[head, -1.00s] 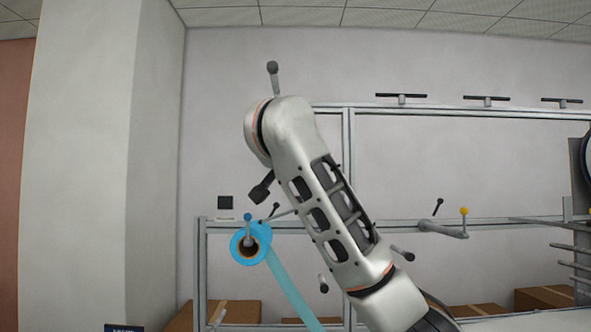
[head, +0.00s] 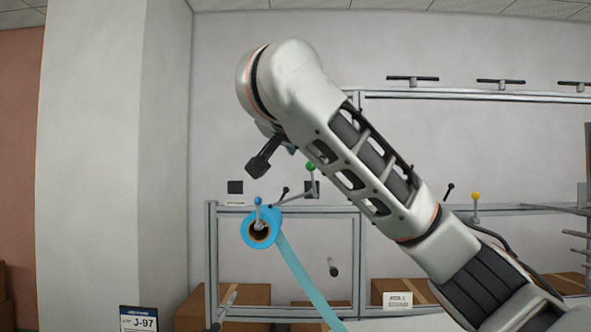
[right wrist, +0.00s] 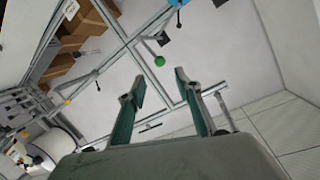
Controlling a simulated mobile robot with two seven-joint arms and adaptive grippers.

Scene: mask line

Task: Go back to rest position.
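My right arm crosses the head view from the lower right up to a bent joint at upper middle. My left arm and gripper are out of view. In the head view a blue roll (head: 251,238) sits on a blue-tipped peg of the metal frame (head: 212,260), with a light blue strip (head: 305,280) hanging from it.
A green-knobbed peg (head: 311,168) shows beside my arm, and also in the right wrist view (right wrist: 159,61). A yellow-knobbed peg (head: 475,196) stands to the right. Cardboard boxes (head: 245,294) lie low behind the frame. A wall column (head: 90,150) stands left.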

